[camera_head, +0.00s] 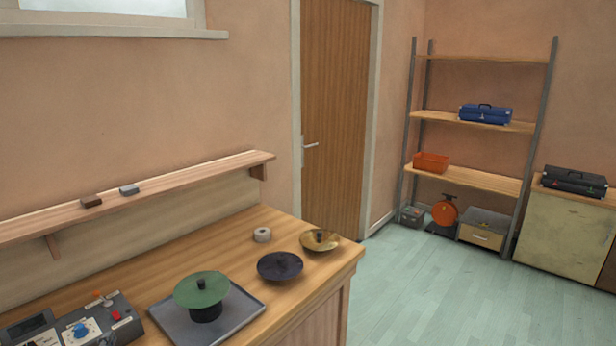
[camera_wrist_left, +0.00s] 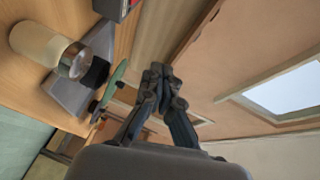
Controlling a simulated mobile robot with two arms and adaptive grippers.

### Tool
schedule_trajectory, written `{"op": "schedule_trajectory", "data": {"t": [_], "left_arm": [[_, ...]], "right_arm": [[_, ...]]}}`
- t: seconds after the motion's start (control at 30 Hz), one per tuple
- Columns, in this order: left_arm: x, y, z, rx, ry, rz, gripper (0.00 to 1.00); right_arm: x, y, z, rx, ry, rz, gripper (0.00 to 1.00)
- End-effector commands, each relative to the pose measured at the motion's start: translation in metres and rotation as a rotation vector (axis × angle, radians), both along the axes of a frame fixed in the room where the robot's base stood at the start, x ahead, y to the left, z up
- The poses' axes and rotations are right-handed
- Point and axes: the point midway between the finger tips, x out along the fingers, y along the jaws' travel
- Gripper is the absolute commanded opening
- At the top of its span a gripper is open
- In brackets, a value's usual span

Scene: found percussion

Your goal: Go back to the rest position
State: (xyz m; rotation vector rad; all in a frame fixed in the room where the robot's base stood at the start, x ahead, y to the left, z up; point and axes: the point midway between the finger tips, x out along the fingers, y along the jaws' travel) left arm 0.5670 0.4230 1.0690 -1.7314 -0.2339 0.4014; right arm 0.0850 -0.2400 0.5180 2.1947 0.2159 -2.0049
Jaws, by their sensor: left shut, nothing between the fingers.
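My left gripper (camera_wrist_left: 162,78) shows in the left wrist view, its dark fingers drawn together with nothing between them. Neither gripper shows in the head view. A green disc with a black knob (camera_head: 201,290) sits on a dark round base on a grey tray (camera_head: 242,304) on the wooden bench. The green disc also shows edge-on in the left wrist view (camera_wrist_left: 112,88), to the left of the fingers and apart from them. A dark purple disc (camera_head: 280,267) and a brass disc (camera_head: 320,241) lie farther right on the bench.
A control box with knobs (camera_head: 100,318) stands at the bench's near left. A pale ring-shaped roll (camera_head: 262,235) lies farther back. A wall shelf (camera_head: 150,190) above the bench holds two small blocks. A cream cylinder (camera_wrist_left: 40,44) is at the left wrist view's upper left. Floor (camera_head: 430,290) at right is clear.

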Motion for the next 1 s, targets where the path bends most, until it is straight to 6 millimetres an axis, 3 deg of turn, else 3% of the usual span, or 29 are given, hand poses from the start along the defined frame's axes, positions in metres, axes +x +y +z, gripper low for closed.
{"op": "schedule_trajectory", "data": {"t": [0.27, 0.37, 0.53, 0.7, 1.0], "left_arm": [[-0.049, -0.046, -0.051, -0.314, 0.137, 0.054, 0.00], [-0.079, -0.072, -0.074, -0.467, 0.215, 0.095, 0.00], [-0.148, -0.125, -0.109, -0.752, 0.389, 0.205, 0.00], [-0.207, -0.165, -0.124, -0.940, 0.533, 0.316, 0.00], [-0.289, -0.214, -0.127, -1.136, 0.732, 0.482, 0.00]], "right_arm": [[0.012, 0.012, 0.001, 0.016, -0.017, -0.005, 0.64], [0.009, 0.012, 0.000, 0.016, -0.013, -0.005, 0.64], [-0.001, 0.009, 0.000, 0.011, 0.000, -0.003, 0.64], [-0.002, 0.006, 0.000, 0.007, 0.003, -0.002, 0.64], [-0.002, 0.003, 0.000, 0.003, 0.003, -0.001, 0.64]]}}
